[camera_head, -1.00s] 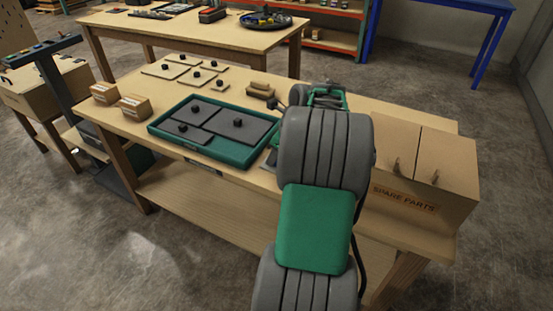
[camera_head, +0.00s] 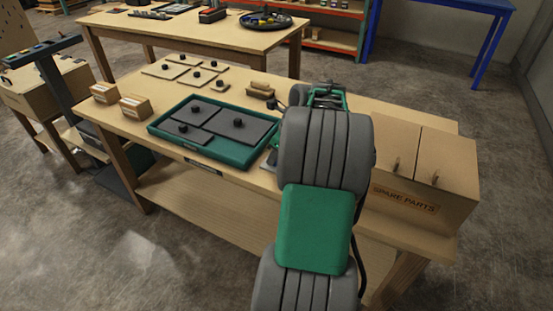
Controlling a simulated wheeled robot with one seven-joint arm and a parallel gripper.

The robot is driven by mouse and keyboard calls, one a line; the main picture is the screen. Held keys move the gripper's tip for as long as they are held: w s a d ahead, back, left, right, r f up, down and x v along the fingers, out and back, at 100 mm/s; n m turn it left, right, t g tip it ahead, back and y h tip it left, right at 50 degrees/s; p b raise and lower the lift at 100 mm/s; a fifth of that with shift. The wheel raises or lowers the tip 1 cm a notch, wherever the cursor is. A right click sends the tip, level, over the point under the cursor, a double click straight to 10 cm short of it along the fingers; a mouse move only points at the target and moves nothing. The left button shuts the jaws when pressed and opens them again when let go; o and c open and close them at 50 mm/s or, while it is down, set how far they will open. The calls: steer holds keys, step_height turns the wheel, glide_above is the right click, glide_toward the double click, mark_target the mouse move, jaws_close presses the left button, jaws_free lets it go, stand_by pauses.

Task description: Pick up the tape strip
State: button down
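I cannot make out a tape strip in the head view. My arm covers the middle right of the workbench (camera_head: 240,195). The end of my arm, with green parts of my gripper (camera_head: 322,95), shows only partly behind the large grey link. Its fingertips are hidden, so I cannot tell whether it is open, shut or holding anything. A green tray (camera_head: 212,153) with several dark grey knobbed panels lies just left of my arm.
Several wooden knobbed plates (camera_head: 165,70) lie behind the tray. Two small cardboard boxes (camera_head: 135,107) stand at the bench's left end. A wooden block (camera_head: 259,90) lies near my arm. A "SPARE PARTS" cabinet (camera_head: 420,180) stands on the right.

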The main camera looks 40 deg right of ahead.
steer(key=shift+r, duration=0.1)
stand_by(0.5)
steer(key=shift+r, duration=0.3)
step_height(320, 180, up, 3)
steer(key=shift+f+p, duration=0.1)
steer(key=shift+p, duration=0.6)
steer(key=s+a+r+p, duration=0.1)
steer(key=s+r+p, duration=0.8)
steer(key=s+r, duration=0.4)
steer(key=shift+s+a+r, duration=0.2)
steer(key=shift+s+a, duration=0.15)
steer(key=shift+s, duration=0.1)
